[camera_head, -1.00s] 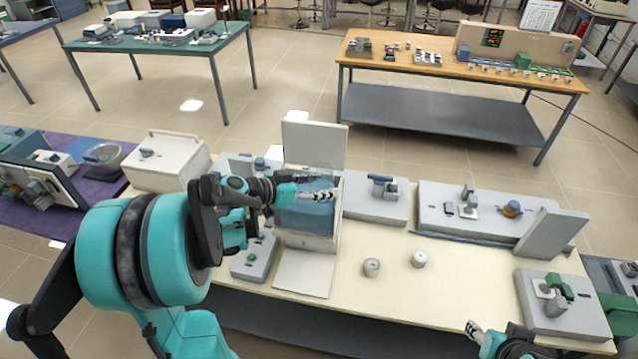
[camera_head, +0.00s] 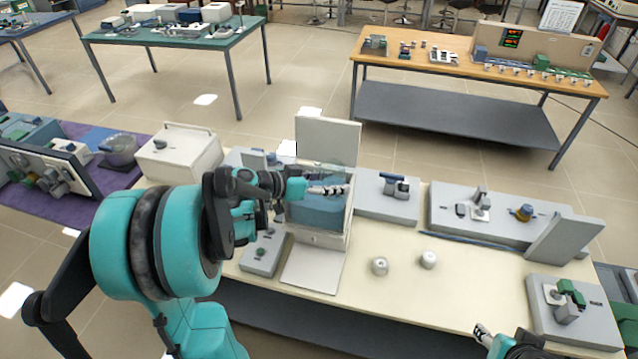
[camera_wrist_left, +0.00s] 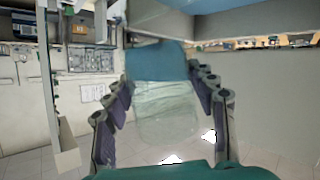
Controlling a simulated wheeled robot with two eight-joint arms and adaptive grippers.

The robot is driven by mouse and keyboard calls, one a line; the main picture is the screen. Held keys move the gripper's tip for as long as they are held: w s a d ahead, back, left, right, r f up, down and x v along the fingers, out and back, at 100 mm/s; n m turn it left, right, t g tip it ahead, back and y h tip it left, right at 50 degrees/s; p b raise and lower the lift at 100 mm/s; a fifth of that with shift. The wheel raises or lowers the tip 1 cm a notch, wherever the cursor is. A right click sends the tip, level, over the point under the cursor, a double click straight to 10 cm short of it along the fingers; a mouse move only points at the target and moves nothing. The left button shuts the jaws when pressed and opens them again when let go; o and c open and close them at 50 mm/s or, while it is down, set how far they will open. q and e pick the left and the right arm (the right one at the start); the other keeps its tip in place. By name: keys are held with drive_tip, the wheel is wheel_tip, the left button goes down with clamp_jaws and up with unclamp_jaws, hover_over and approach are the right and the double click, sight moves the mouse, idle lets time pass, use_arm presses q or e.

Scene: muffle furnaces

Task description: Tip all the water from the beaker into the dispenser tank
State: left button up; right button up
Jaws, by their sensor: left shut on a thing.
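The clear beaker (camera_wrist_left: 165,112) is between the fingers of my left gripper (camera_wrist_left: 160,105) in the left wrist view. A blue patch lies at its far end; I cannot tell whether this is water in the beaker or in the tank behind. In the head view my left gripper (camera_head: 328,190) is shut on the beaker over the dispenser tank (camera_head: 316,240), and the see-through beaker is faint there. The tank is a pale box with its lid (camera_head: 328,138) raised and blue inside. My right gripper (camera_head: 483,336) is at the lower edge; its jaw state is unclear.
Two small white pots (camera_head: 380,266) stand on the cream bench (camera_head: 400,296) right of the tank. A grey device (camera_head: 387,195) stands behind them. A white box (camera_head: 180,155) stands left of the tank. The bench front is mostly clear.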

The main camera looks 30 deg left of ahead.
use_arm(q)
drive_tip(key=shift+d+h, duration=0.1)
drive_tip(key=shift+h, duration=0.2)
drive_tip(key=shift+s+r+n, duration=0.1)
drive_tip(key=shift+n, duration=0.3)
drive_tip(key=shift+d, duration=0.1)
idle(0.4)
drive_tip(key=shift+n+b, duration=0.3)
drive_tip(key=shift+r, duration=0.1)
drive_tip(key=shift+s+d+n+g+h+b, duration=0.15)
drive_tip(key=shift+d+n+g+h+b, duration=0.15)
drive_tip(key=shift+n+h+b, duration=0.45)
idle(1.2)
drive_tip(key=shift+n+h+b, duration=0.55)
drive_tip(key=shift+n+b, duration=0.2)
drive_tip(key=shift+n, duration=0.2)
idle(1.2)
drive_tip(key=shift+n+h+b, duration=0.5)
drive_tip(key=shift+n+b, duration=0.4)
drive_tip(key=shift+b, duration=0.1)
idle(1.3)
